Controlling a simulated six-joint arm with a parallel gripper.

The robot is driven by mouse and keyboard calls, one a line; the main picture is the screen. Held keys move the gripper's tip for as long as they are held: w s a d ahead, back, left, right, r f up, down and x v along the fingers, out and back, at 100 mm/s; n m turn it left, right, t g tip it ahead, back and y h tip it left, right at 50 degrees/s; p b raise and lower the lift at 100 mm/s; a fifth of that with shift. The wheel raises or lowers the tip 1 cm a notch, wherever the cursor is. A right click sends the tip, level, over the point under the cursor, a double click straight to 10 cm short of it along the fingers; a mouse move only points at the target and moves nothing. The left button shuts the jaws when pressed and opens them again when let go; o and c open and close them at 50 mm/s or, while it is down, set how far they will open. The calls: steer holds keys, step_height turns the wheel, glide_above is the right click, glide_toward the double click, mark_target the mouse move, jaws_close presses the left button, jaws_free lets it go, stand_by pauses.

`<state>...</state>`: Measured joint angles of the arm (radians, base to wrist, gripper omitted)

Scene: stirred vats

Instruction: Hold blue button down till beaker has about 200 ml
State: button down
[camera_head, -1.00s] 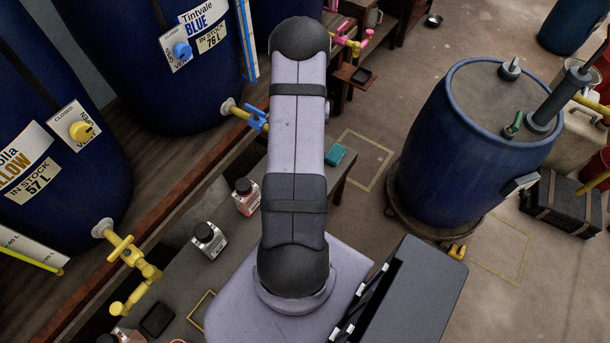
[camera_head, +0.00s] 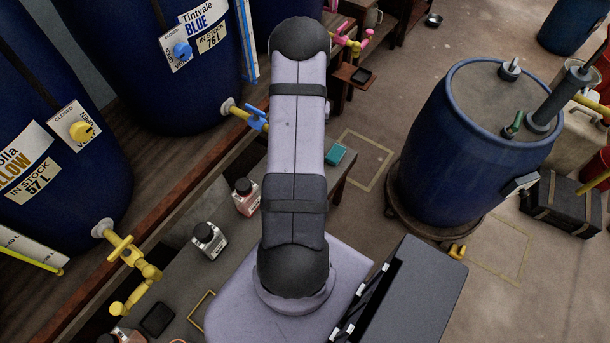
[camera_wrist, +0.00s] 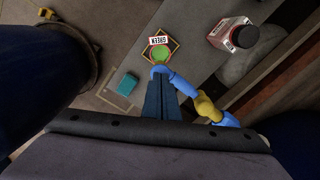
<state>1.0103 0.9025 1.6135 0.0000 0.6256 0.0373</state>
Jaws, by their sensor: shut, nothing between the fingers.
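My gripper (camera_wrist: 158,80) shows in the wrist view as two dark fingers closed together. Their tips are close to the blue spout parts (camera_wrist: 181,84) of a tap with a yellow body (camera_wrist: 206,107); I cannot tell whether they touch. Just beyond the tips is a round green-topped thing (camera_wrist: 160,54) with a label reading GREEN, inside a yellow outlined square. I cannot tell whether it is the beaker, and no level is readable. In the head view the blue tap (camera_head: 257,117) is on the Tintvale Blue barrel (camera_head: 190,95), and my arm hides my gripper.
A teal block (camera_head: 335,154) lies near the bench's end; it also shows in the wrist view (camera_wrist: 128,84). Small bottles (camera_head: 209,240) stand along the bench, one with red contents (camera_head: 246,197). A yellow tap (camera_head: 130,260) juts out at left. A blue drum (camera_head: 450,160) stands at right.

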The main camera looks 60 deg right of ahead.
steer(key=shift+f, duration=0.1)
steer(key=shift+f+b, duration=0.65)
steer(key=shift+f, duration=0.4)
stand_by(1.4)
step_height(320, 180, up, 8)
steer(key=p, duration=0.5)
steer(key=shift+p, duration=0.3)
